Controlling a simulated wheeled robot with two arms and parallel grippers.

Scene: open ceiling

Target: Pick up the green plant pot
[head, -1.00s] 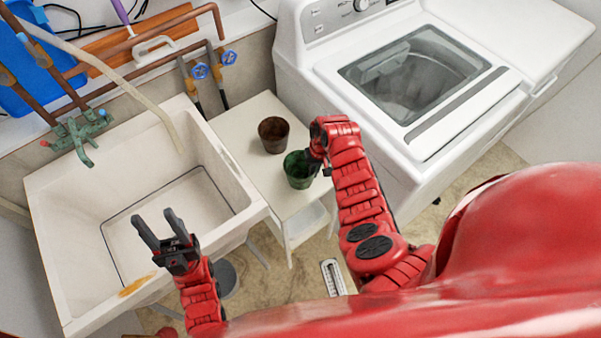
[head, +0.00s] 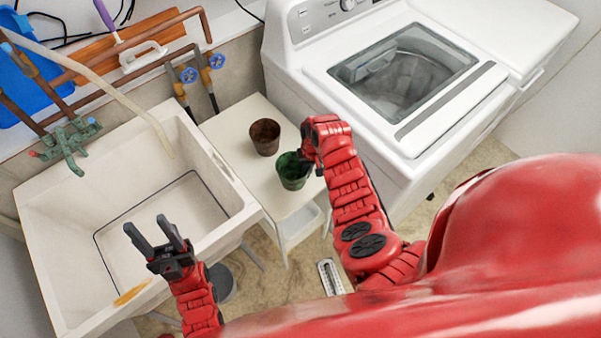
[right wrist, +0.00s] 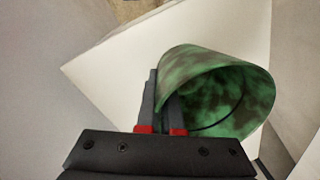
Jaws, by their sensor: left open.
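The green plant pot (head: 291,174) is at the front right of the small white table (head: 238,160); I cannot tell whether its base touches the tabletop. In the right wrist view the pot (right wrist: 225,85) is mottled green, with its open mouth towards the camera. My right gripper (right wrist: 162,85) is shut on the pot's wall, one finger outside and one inside the pot. In the head view its fingers are mostly hidden by my red wrist. My left gripper (head: 156,238) is open and empty above the sink.
A brown pot (head: 265,137) stands on the table just behind and left of the green one. A white washing machine (head: 390,150) is to the right. The sink (head: 215,240), with pipes and a tap behind it, is to the left.

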